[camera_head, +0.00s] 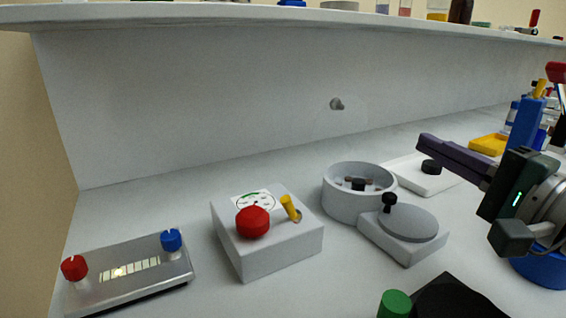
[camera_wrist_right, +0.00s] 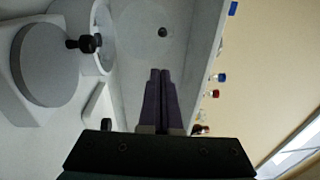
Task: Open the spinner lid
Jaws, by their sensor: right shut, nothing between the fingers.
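The spinner is a round grey bowl (camera_head: 338,205) whose open top shows a dark rotor (camera_head: 358,184) inside. Above and behind it, a dark knob (camera_head: 336,104) shows against the back wall, on a faint see-through rounded shape that looks like a clear lid standing up. I cannot tell its hinge. The knob also shows in the right wrist view (camera_wrist_right: 162,32). My right gripper (camera_head: 422,140) has its purple fingers shut and empty, to the right of the bowl and apart from it. In the right wrist view the fingers (camera_wrist_right: 160,75) lie together. My left gripper is out of view.
A grey disc (camera_head: 408,224) on a pale base with a black knob stands against the bowl's front right. A white box (camera_head: 265,250) with a red knob and yellow lever stands left. A knobbed panel (camera_head: 130,275) lies farther left. A white tray (camera_head: 410,172) lies behind the disc.

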